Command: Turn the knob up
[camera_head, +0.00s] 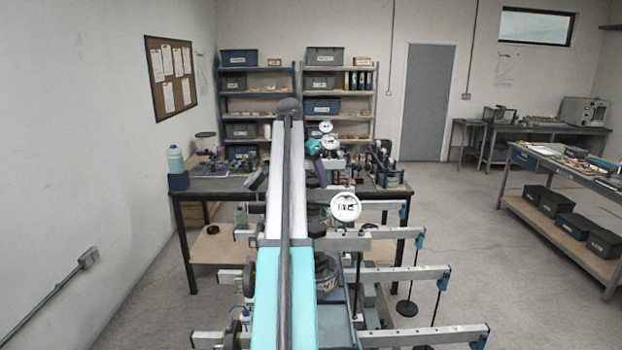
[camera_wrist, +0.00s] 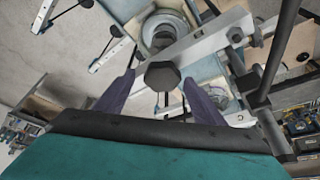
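In the wrist view a dark, many-sided knob (camera_wrist: 162,76) sits at the end of a stem in front of a pale metal beam (camera_wrist: 205,38). My gripper (camera_wrist: 159,80) has its two purple fingers spread, one on each side of the knob. A gap shows between the knob and each finger, so the gripper looks open and not closed on it. I cannot tell how deep the knob lies between the fingers.
In the head view several metal lever beams (camera_head: 410,273) with hanging rods stick out to the right of my arm. A round white gauge (camera_head: 345,207) stands among them. A workbench (camera_head: 230,186) with tools is behind. Open floor (camera_head: 480,270) lies at the right.

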